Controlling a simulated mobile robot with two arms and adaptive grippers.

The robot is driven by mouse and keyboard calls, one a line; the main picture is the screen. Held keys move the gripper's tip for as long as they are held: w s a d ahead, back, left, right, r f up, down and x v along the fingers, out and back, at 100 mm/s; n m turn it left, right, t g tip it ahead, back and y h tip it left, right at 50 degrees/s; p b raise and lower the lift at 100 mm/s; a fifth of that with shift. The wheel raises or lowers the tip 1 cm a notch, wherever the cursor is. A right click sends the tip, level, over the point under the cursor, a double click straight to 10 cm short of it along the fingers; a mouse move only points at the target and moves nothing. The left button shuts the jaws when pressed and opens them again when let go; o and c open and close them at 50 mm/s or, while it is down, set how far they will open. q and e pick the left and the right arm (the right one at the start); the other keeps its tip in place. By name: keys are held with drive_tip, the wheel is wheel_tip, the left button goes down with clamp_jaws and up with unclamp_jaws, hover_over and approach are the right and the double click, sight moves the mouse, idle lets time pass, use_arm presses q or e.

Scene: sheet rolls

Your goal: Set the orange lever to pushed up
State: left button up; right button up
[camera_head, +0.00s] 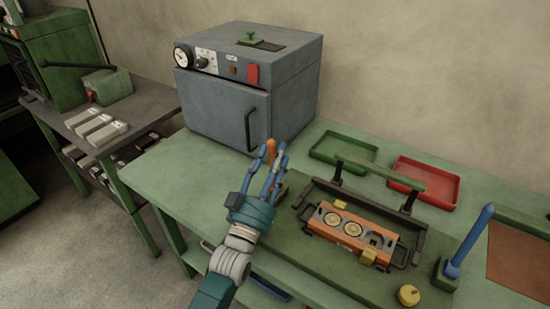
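The orange lever (271,147) stands roughly upright at the front of the green bench, before the grey oven. Only its upper orange part shows; my fingers hide most of its lower part. My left gripper (272,155), with blue fingers and a teal palm, reaches up from the bottom. Its fingers are spread apart, with the lever's tip showing between the fingertips. I cannot tell whether a finger touches the lever. My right gripper is not in view.
The grey oven (222,107) stands behind the lever. An orange block with round discs (350,228) sits in a dark frame to the right. A green tray (343,149), a red tray (424,182) and a blue upright handle (470,240) are further right.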

use_arm(q)
drive_tip(key=v, duration=1.2)
